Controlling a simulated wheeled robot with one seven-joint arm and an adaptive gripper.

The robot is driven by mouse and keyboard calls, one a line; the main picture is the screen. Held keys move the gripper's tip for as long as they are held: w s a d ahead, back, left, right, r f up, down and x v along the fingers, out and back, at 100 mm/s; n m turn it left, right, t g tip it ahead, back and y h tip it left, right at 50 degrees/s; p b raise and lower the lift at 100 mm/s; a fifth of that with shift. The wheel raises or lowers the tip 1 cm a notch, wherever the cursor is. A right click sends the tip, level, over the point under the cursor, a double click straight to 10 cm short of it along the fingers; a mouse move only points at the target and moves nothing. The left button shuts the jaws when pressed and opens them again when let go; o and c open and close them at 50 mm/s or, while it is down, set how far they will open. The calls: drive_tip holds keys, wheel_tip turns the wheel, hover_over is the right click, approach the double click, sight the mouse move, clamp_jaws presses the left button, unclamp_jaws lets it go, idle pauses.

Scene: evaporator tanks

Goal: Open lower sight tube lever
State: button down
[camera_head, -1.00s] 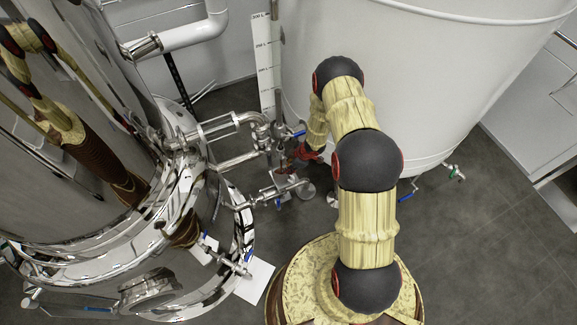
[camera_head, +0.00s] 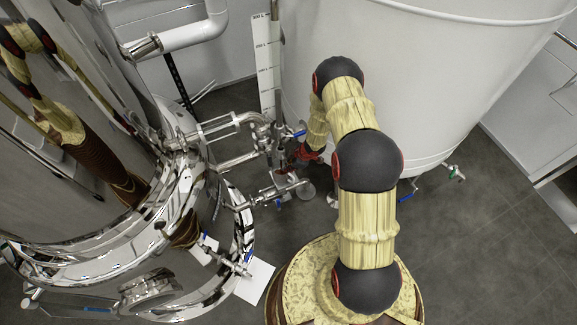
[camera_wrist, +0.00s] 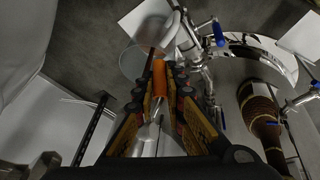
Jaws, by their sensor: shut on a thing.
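The sight tube (camera_head: 277,60) stands upright beside a white scale strip (camera_head: 262,55), in front of the large white tank. Steel valves and pipes (camera_head: 262,135) cluster at its lower end. My gripper (camera_head: 291,162) is at this lower cluster, small and partly hidden by my own arm. In the wrist view my gripper (camera_wrist: 165,82) is closed in around an orange cylindrical piece (camera_wrist: 160,72) between the fingertips, which I take to be the lever. The lever's far end and its joint to the valve are not clear. A blue handle (camera_head: 299,133) shows just above my gripper.
A polished steel vessel (camera_head: 90,240) fills the left side, with pipes reaching toward the valves. The white tank (camera_head: 430,70) stands close behind my arm. Another blue-handled valve (camera_head: 407,197) is under the tank. Dark floor (camera_head: 490,240) is clear at the right.

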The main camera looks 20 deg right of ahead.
drive_tip(key=shift+r+y+p, duration=0.15)
drive_tip(key=shift+y+p, duration=0.15)
drive_tip(key=shift+p, duration=0.5)
drive_tip(key=shift+a+y+p, duration=0.25)
drive_tip(key=shift+y+p, duration=0.05)
drive_tip(key=shift+p, duration=0.5)
drive_tip(key=shift+a+f+m+y+p, duration=0.3)
drive_tip(key=shift+a+y+p, duration=0.15)
drive_tip(key=shift+y, duration=0.65)
drive_tip(key=c, duration=1.8)
unclamp_jaws()
drive_tip(key=shift+c, duration=0.2)
drive_tip(key=v, duration=0.7)
drive_tip(key=shift+r, duration=0.25)
drive_tip(key=shift+s, duration=0.25)
